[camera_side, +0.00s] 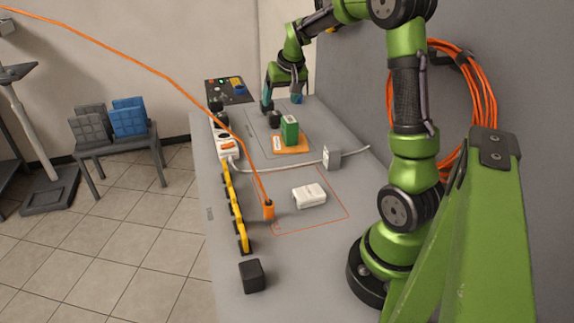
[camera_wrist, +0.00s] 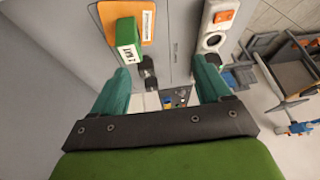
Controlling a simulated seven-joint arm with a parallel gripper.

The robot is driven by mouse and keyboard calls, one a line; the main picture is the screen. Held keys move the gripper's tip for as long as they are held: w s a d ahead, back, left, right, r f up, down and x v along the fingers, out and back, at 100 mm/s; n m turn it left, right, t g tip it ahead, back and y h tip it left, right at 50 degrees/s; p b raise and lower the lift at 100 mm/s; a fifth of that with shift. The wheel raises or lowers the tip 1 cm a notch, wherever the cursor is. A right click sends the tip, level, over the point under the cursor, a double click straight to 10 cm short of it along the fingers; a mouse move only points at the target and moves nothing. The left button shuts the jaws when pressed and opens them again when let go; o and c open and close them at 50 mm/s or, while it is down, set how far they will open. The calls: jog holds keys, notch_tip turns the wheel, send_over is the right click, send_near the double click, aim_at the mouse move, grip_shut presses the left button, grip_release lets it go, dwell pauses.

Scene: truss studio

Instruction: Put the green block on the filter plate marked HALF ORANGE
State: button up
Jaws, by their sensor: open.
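The green block (camera_side: 290,133) stands upright on an orange plate (camera_side: 277,150) in the side view. That plate carries a white label whose text is too small to read. My gripper (camera_side: 282,100) is beyond the block in the side view, apart from it and above the bench. In the wrist view my gripper (camera_wrist: 162,72) has its teal fingers spread with nothing held between them; the block lies ahead and to the left.
A small black object (camera_side: 274,119) stands near the plate. A white box (camera_side: 309,195) and black cube (camera_side: 252,275) sit nearer the camera. A control panel (camera_side: 229,90) stands behind.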

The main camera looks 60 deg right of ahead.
jog(key=s+a+r+n+t+y, duration=0.1)
jog(key=s+a+r, duration=0.15)
jog(key=a, duration=0.65)
jog(key=s+a+r+n+t+y, duration=0.15)
jog(key=a+r, duration=0.25)
jog(key=a, duration=0.5)
jog(key=s+a+f+n+y, duration=0.1)
jog(key=s+a+n+y, duration=0.1)
jog(key=s+a, duration=0.9)
jog(key=shift+s+a+t, duration=0.2)
jog(key=shift+a+t, duration=0.15)
jog(key=shift+a, duration=0.3)
